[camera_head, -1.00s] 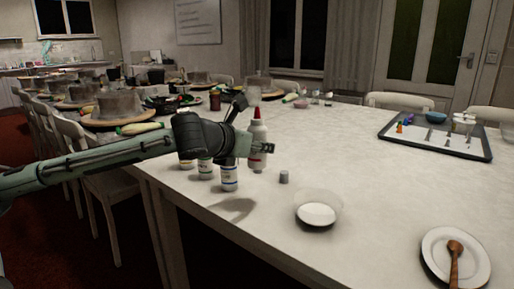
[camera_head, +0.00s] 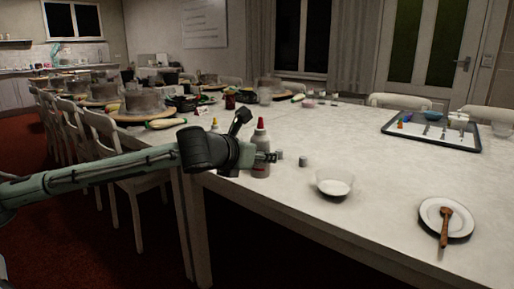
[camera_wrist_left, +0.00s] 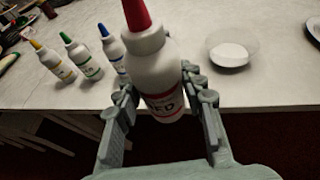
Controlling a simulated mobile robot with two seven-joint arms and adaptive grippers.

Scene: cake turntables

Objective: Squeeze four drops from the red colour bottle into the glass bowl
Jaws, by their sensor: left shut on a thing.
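The red colour bottle (camera_head: 261,138) is white with a pointed red top and a red "RED" label. My left gripper (camera_head: 265,157) is shut on its body, with a finger on each side in the left wrist view (camera_wrist_left: 160,104). The bottle (camera_wrist_left: 150,60) is upright or nearly so, near the table's front edge. The glass bowl (camera_head: 334,183) stands on the table to its right, apart from it, with white contents. The bowl also shows in the left wrist view (camera_wrist_left: 232,50). My right gripper is not in view.
Yellow- (camera_wrist_left: 52,62), green- (camera_wrist_left: 82,57) and blue-topped (camera_wrist_left: 112,48) bottles stand left of the held bottle. A small grey cap (camera_head: 303,161) lies near the bowl. The table between is mostly clear.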

